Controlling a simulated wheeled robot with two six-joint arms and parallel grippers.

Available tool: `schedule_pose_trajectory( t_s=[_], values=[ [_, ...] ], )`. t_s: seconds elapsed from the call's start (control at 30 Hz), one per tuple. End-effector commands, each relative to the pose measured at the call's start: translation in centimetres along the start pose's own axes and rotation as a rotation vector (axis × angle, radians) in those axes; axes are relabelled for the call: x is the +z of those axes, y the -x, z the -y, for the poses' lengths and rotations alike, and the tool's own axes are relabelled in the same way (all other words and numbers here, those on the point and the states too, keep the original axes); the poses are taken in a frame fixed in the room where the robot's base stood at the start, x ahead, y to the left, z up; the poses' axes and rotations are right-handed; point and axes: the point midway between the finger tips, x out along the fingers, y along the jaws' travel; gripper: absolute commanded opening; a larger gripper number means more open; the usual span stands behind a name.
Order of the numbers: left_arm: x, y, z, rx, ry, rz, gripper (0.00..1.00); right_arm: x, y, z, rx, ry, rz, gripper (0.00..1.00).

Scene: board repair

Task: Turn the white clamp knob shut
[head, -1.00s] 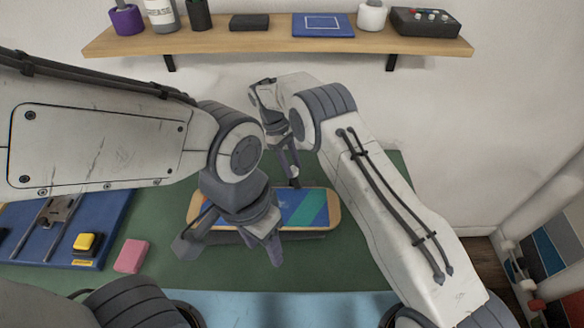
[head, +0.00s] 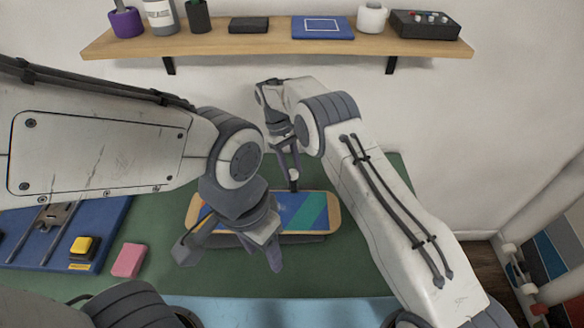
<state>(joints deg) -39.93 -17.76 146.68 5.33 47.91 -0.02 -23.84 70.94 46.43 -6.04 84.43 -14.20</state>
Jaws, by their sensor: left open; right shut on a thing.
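The white clamp knob (head: 294,175) shows as a small pale piece on a dark post at the far edge of the skateboard deck (head: 318,212). My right gripper (head: 289,168) reaches down from behind and is shut on the knob; its fingers partly hide it. The deck has a blue and green pattern and lies across the mat. My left gripper (head: 229,257) is open and empty, with its fingers spread over the deck's left front part. It hides that part of the deck.
A blue board (head: 112,215) with a metal fixture and a yellow block (head: 82,246) lies at the left. A pink block (head: 129,260) is beside it. The green mat (head: 350,262) is clear at front right. A wooden shelf (head: 270,48) with several items hangs behind.

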Motion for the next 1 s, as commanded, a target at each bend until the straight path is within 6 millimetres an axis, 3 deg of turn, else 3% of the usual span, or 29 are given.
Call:
schedule_pose_trajectory(
  t_s=[0.03, 0.1, 0.47, 0.83, 0.9, 1.0],
  values=[
    [0.0, 0.0, 0.0, 0.000, 0.000, 0.000, 0.54, 0.0, 0.2, -0.1, 0.002, -0.003, -0.003, 0.52],
    [0.0, 0.0, 0.0, 0.000, 0.000, 0.000, 0.54, 0.0, 0.1, -0.1, 0.001, -0.002, -0.003, 0.70],
    [0.0, -0.1, 0.0, 0.000, 0.000, 0.000, 0.54, -0.1, 0.3, -0.1, 0.001, 0.000, -0.002, 0.70],
    [0.1, -1.0, 0.1, 0.000, 0.000, 0.000, 0.54, -0.1, 5.2, -0.1, 0.002, -0.001, -0.006, 0.70],
    [0.0, 1.0, -0.1, 0.000, 0.000, 0.001, 0.54, 0.1, 6.3, -0.1, 0.001, 0.000, -0.002, 0.70],
    [-0.1, 2.3, -0.2, 0.000, 0.000, 0.000, 0.54, 0.1, 6.9, -0.1, 0.001, -0.001, -0.001, 0.70]
  ],
)
